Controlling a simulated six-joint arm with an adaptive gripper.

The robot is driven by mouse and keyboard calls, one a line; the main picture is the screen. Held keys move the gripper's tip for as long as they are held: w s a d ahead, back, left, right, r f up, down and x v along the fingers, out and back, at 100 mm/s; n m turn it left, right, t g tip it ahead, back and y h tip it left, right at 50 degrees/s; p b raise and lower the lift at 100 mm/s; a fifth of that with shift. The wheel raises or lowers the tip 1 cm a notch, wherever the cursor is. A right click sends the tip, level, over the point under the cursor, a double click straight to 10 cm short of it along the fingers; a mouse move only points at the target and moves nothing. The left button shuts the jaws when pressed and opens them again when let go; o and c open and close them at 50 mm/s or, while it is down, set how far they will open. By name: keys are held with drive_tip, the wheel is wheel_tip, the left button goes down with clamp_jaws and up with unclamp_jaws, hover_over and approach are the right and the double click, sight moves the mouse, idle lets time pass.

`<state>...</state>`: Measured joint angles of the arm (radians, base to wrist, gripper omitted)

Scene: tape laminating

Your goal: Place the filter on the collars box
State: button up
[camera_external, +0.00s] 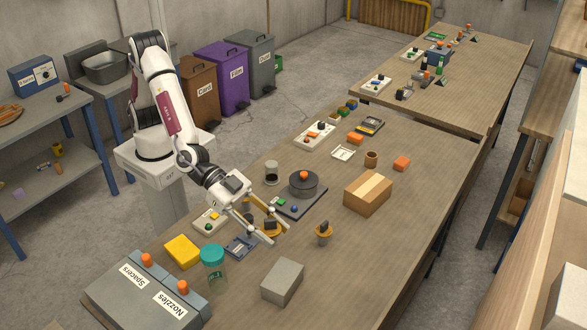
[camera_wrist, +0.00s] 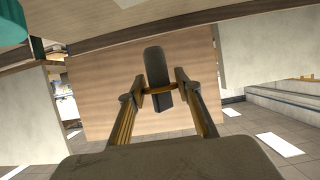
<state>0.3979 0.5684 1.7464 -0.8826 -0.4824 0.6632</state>
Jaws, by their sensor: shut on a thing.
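My gripper (camera_external: 277,234) reaches low over the near half of the table, and its fingers are shut on a small dark piece with an orange part (camera_external: 271,226). In the wrist view, my gripper (camera_wrist: 160,90) has its pads on both sides of this dark, rounded upright piece (camera_wrist: 154,65). I cannot tell for sure that it is the filter. A similar orange and dark piece (camera_external: 324,233) stands just to the right. No label reading "Collars" is legible; the grey boxes at the front left read Spacers (camera_external: 125,280) and Nozzles (camera_external: 180,302).
A plain grey block (camera_external: 283,282) and a teal-lidded jar (camera_external: 213,265) stand in front of my gripper. A yellow block (camera_external: 183,250) lies left. A dark round pot (camera_external: 303,184) and a cardboard box (camera_external: 368,193) stand behind. The table's right front is clear.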

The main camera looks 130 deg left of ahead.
drive_tip(key=shift+f, duration=0.15)
hover_over(273, 270)
drive_tip(key=shift+f, duration=2.95)
drive_tip(key=shift+f, duration=1.9)
drive_tip(key=shift+f, duration=0.15)
drive_tip(key=o, duration=1.1)
